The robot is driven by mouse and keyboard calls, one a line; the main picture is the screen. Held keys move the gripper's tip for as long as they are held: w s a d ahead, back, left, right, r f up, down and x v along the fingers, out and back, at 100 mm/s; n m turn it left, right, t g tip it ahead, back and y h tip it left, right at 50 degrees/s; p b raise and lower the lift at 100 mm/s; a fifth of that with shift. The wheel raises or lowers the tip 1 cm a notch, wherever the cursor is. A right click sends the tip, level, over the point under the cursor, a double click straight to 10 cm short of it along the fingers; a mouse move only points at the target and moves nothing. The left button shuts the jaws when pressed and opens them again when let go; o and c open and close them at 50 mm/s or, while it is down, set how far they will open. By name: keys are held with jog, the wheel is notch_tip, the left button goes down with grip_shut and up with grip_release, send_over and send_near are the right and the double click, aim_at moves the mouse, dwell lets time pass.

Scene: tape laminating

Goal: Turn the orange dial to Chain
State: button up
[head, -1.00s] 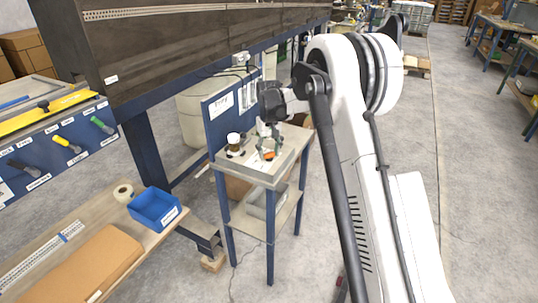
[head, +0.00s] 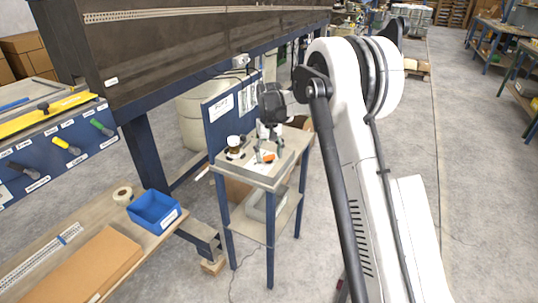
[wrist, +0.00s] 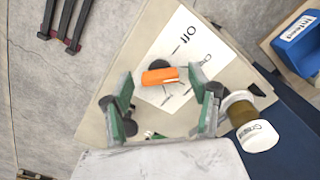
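The orange dial (wrist: 160,76) sits on a white label sheet (wrist: 181,51) on a small stand. The sheet reads "Off" near the top, with another word starting "Ch" beside it, partly hidden by a finger. The dial's bar lies nearly level in the wrist view. My gripper (wrist: 161,82) is open, with one green-padded finger on each side of the dial and visible gaps to it. In the head view my gripper (head: 265,156) is low over the stand, beside the orange dial (head: 268,158).
A brown jar with a white lid (wrist: 240,112) stands right of the gripper in the wrist view. The stand's top (head: 240,170) has a blue back panel (head: 220,122). A blue bin (head: 155,210) is on the lower left bench.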

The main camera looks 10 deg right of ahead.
jog(key=shift+r, duration=0.15)
notch_tip(320, 180, up, 12)
dwell(0.5)
